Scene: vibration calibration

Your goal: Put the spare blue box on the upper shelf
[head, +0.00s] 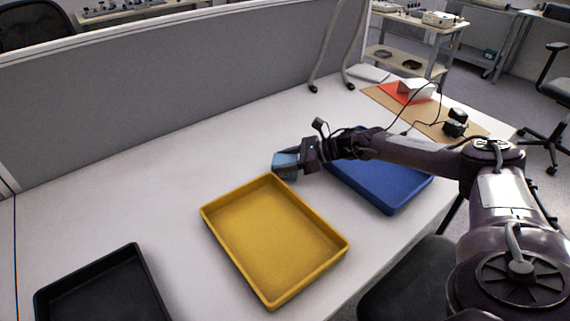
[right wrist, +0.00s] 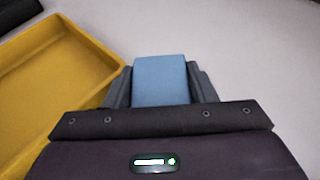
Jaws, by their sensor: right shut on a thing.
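A small blue box (head: 286,160) is held in my right gripper (head: 292,165), at the far corner of the yellow tray. In the right wrist view the light blue box (right wrist: 161,80) sits between the two dark fingers of the right gripper (right wrist: 160,88), which are shut on it. I cannot tell from these views how high the box is above the table. My left gripper is not in view. A two-level shelf cart (head: 408,45) stands beyond the table at the upper right; I cannot tell whether it is the task's shelf.
On the white table (head: 130,190) lie an empty yellow tray (head: 237,258), a blue tray (head: 408,200) partly under my right arm, and a black tray (head: 95,280). A grey partition (head: 180,80) closes the back. A red-and-white item (head: 412,92) lies at the far right.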

